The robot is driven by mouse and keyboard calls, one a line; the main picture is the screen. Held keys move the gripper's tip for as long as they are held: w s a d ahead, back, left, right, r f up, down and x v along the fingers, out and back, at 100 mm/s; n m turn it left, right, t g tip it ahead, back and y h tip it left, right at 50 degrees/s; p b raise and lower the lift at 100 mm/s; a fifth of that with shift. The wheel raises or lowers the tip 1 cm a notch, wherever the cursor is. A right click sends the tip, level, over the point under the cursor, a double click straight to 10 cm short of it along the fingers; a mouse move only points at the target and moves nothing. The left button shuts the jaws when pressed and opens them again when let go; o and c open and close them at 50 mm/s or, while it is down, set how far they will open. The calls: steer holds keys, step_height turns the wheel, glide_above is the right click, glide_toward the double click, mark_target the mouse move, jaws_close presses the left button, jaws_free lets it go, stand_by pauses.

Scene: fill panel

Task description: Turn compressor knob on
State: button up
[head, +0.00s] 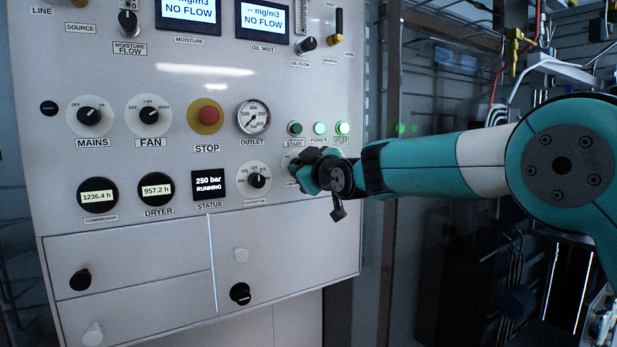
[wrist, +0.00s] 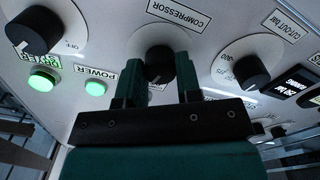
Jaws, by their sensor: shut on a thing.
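The compressor knob (wrist: 158,63) is black and round on a pale dial, with an upside-down COMPRESSOR label beside it in the wrist view. My gripper (wrist: 161,82) has one finger on each side of this knob and is shut on it. The fingers cover part of the dial, so I cannot tell which marking the knob points to. In the head view my gripper (head: 312,170) is at the right part of the panel, below the START button, and hides the knob.
The cutout bar knob (head: 257,181) sits just left of my gripper. The red STOP button (head: 208,115), FAN knob (head: 149,116) and MAINS knob (head: 88,115) are further left. Two green lamps (head: 342,128) glow above. A brown post (head: 385,80) stands right of the panel.

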steer(key=m+b, duration=0.1)
steer(key=m, duration=0.2)
steer(key=r+m+b, duration=0.1)
steer(key=m, duration=0.2)
steer(key=shift+d, duration=0.15)
steer(key=shift+m, duration=0.3)
steer(key=o, duration=0.9)
steer(key=shift+d, duration=0.1)
steer(key=shift+o, duration=0.2)
steer(key=shift+f, duration=0.25)
steer(key=shift+s+b, duration=0.1)
steer(key=shift+b, duration=0.2)
steer(key=b+v, duration=0.6)
steer(key=v, duration=1.1)
